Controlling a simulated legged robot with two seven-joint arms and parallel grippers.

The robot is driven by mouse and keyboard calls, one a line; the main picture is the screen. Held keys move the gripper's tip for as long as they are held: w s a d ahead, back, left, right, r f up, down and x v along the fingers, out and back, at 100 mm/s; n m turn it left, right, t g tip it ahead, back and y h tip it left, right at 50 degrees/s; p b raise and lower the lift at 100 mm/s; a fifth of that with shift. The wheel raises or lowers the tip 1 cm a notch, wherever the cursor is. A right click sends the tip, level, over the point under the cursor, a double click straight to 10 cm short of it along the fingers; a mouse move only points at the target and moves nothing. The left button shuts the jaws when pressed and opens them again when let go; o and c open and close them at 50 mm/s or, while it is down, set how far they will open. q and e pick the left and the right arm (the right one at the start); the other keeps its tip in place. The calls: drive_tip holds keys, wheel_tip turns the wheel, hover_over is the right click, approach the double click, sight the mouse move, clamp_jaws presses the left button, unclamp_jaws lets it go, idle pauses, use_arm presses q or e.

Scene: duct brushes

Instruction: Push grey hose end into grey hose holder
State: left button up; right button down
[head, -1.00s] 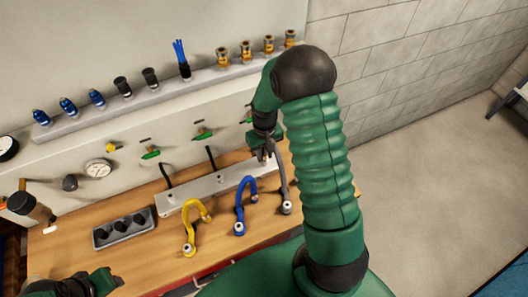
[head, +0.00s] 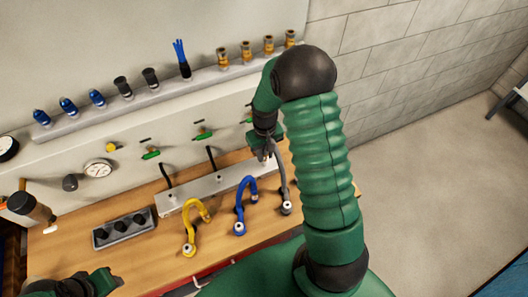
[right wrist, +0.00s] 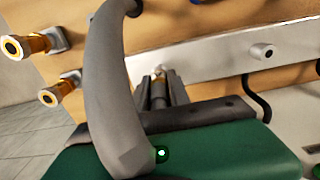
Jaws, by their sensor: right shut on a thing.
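The grey hose (head: 279,182) stands at the right of the table, curving up from its base fitting (head: 286,208). It fills the left middle of the right wrist view (right wrist: 108,85). My right gripper (head: 266,155) is shut at the hose's upper end. In the wrist view its dark fingers (right wrist: 160,92) close around a dark fitting with a metal tip, close to the metal holder bar (right wrist: 215,57). The bar also shows in the head view (head: 200,192). I cannot tell whether the tip is inside a holder. My left gripper (head: 85,286) is partly visible at lower left.
A blue hose (head: 241,200) and a yellow hose (head: 188,232) stand left of the grey one. A grey tray (head: 122,228) lies farther left. A shelf (head: 160,94) of brushes and fittings runs behind. Brass fittings (right wrist: 38,43) show left of the hose in the wrist view.

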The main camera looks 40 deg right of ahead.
drive_tip(key=shift+d+r, duration=0.1)
drive_tip(key=shift+d, duration=0.05)
drive_tip(key=shift+r+p, duration=1.15)
drive_tip(key=shift+r, duration=0.05)
drive_tip(key=shift+r+p, duration=0.6)
drive_tip(key=shift+r, duration=0.05)
drive_tip(key=shift+r+p, duration=0.95)
drive_tip(key=shift+r, duration=0.1)
drive_tip(key=shift+s, duration=0.1)
